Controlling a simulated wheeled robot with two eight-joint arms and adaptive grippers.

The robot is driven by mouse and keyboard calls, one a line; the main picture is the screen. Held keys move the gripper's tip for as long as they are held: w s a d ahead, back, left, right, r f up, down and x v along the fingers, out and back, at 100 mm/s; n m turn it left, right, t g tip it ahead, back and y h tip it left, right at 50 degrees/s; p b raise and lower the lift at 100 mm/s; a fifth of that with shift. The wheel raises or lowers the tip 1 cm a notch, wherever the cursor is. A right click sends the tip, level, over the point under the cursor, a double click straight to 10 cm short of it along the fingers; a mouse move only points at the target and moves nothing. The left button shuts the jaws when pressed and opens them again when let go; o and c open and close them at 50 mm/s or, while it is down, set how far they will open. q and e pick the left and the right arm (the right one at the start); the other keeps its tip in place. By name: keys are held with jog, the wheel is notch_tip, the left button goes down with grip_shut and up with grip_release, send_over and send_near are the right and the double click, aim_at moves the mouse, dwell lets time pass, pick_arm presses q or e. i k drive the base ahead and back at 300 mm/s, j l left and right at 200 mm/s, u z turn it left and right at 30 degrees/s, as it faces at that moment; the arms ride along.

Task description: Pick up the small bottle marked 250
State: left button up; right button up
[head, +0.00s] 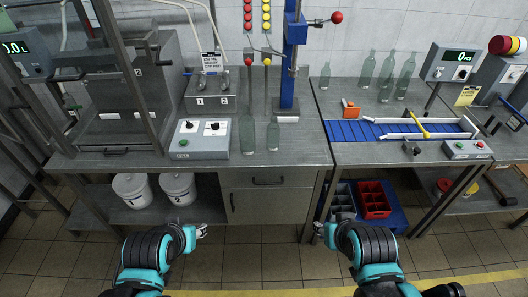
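Two clear greenish bottles stand upright on the left bench: a taller bottle (247,135) and a shorter bottle (273,135) just right of it. Another small bottle (325,76) stands at the back left of the right bench, with several larger bottles (387,72) to its right. No 250 mark is readable on any of them. My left gripper (203,231) and my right gripper (319,230) are both low in front of the benches, apart from every bottle. Their fingers are too small to show whether they are open or shut.
A control box (202,140) stands left of the two bottles, and a blue press column (290,60) rises behind them. A blue conveyor (390,130) lies on the right bench. Buckets (178,188) and a red crate (373,200) sit below. Floor before the benches is clear.

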aim_at(273, 130)
jog(key=i+l, duration=0.15)
jog(key=i, duration=0.6)
jog(key=i+l, duration=0.15)
jog(key=i, duration=0.55)
